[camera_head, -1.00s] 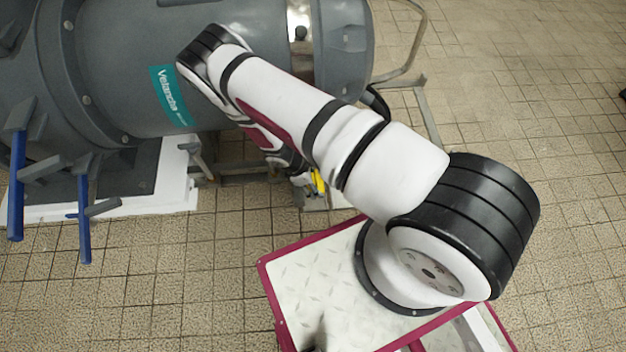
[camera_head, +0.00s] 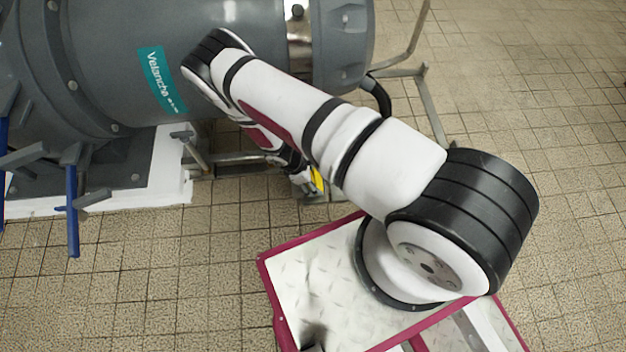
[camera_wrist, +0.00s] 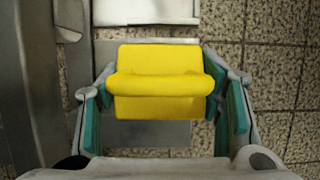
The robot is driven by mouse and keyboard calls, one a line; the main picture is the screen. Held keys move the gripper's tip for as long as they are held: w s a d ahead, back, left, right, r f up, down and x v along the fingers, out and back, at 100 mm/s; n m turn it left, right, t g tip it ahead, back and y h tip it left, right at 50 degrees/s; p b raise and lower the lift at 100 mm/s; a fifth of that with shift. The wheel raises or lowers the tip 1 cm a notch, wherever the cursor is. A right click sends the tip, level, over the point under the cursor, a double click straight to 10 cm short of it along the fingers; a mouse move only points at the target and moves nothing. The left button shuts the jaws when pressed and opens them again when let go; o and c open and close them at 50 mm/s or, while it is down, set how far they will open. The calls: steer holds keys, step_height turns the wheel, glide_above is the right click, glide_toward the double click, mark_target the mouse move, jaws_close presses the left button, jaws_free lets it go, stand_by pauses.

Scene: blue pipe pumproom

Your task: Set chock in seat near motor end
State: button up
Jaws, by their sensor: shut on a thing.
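The yellow chock (camera_wrist: 160,84) is between the teal-padded fingers of my gripper (camera_wrist: 162,108) in the wrist view, with a finger against each side. My gripper is shut on it. In the head view a small yellow part of the chock (camera_head: 317,179) shows beneath my forearm, low beside the grey motor (camera_head: 225,60); the fingers are mostly hidden there. In the wrist view a flat grey plate (camera_wrist: 150,133) lies below the chock, and a pale block (camera_wrist: 146,11) is beyond it. I cannot tell whether the chock touches the plate. No seat can be made out clearly.
A grey metal frame (camera_head: 240,160) runs under the motor, with a bent rail (camera_head: 425,80) at right. Blue-legged brackets (camera_head: 72,210) stand at left. A white plinth (camera_head: 160,190) is under the machine. Tiled floor (camera_head: 200,270) is clear in front.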

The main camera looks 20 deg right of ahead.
steer(key=shift+f, duration=1.65)
steer(key=shift+f, duration=0.3)
steer(key=o, duration=1.6)
steer(key=v, duration=1.2)
